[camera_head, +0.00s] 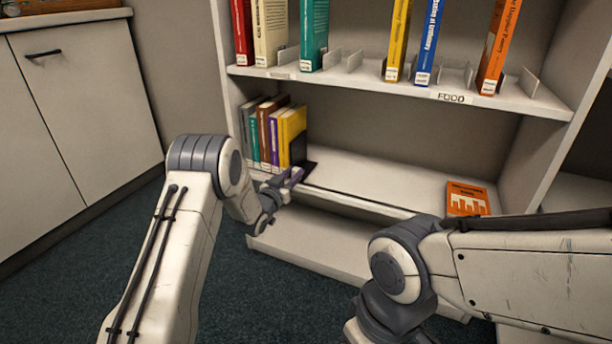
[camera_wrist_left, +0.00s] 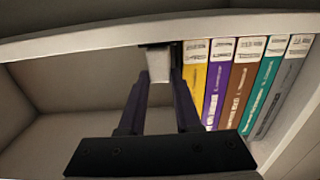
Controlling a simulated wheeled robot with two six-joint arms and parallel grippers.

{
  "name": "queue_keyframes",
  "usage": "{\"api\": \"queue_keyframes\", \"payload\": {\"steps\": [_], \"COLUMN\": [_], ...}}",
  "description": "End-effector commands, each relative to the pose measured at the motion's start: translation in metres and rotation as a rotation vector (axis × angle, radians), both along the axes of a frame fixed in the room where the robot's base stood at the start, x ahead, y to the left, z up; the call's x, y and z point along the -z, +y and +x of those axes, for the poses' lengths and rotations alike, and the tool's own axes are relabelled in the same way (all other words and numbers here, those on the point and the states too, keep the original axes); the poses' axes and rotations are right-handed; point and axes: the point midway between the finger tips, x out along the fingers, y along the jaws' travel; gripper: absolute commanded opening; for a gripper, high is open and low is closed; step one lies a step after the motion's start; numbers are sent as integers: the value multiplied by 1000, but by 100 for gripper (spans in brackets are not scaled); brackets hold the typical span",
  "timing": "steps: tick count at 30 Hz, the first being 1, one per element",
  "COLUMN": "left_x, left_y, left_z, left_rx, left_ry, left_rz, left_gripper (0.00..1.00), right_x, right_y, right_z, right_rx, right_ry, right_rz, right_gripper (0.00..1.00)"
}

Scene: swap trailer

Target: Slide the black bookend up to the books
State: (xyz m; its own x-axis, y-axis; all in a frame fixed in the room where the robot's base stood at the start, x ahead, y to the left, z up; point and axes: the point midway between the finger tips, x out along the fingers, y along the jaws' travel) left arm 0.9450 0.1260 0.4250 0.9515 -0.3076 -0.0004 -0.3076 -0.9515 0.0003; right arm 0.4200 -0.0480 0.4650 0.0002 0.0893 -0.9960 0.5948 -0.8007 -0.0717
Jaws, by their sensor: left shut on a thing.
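The black bookend (camera_head: 298,150) stands upright on the lower shelf, just right of the yellow book (camera_head: 286,133). Its flat base reaches out to the right. From the head I cannot tell whether it touches the book. My left gripper (camera_head: 294,176) is at the shelf's front edge, shut on the bookend. The row of books (camera_head: 266,133) stands at the shelf's left end. My right gripper is out of view.
An orange book (camera_head: 467,198) lies flat at the right of the lower shelf (camera_head: 375,183). The shelf between is clear. Above, the upper shelf (camera_head: 330,78) holds several books and metal dividers. A white cabinet (camera_head: 85,110) stands left.

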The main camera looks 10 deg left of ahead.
Motion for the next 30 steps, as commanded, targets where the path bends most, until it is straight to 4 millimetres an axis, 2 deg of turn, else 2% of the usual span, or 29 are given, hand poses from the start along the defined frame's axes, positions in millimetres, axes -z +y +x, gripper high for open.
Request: {"api": "queue_keyframes", "payload": {"steps": [8,9,10,11,18,22,30], "left_x": [-1,-1,-1,-1,-1,-2,-4], "left_y": [0,0,0,0,1,4,20], "left_z": [1,1,1,1,0,-9,-58], "left_rx": [1,1,1,1,-1,-1,-1], "left_ry": [-1,-1,-1,-1,0,2,5], "left_rz": [1,1,1,1,0,1,0], "left_gripper": [0,44,55,62,62,62,62], "right_x": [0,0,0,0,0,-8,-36], "right_y": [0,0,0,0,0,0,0], "right_z": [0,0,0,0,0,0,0], "right_rx": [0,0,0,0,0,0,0], "right_ry": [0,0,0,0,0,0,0], "right_rz": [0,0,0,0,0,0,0], "right_gripper": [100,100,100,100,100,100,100]}}
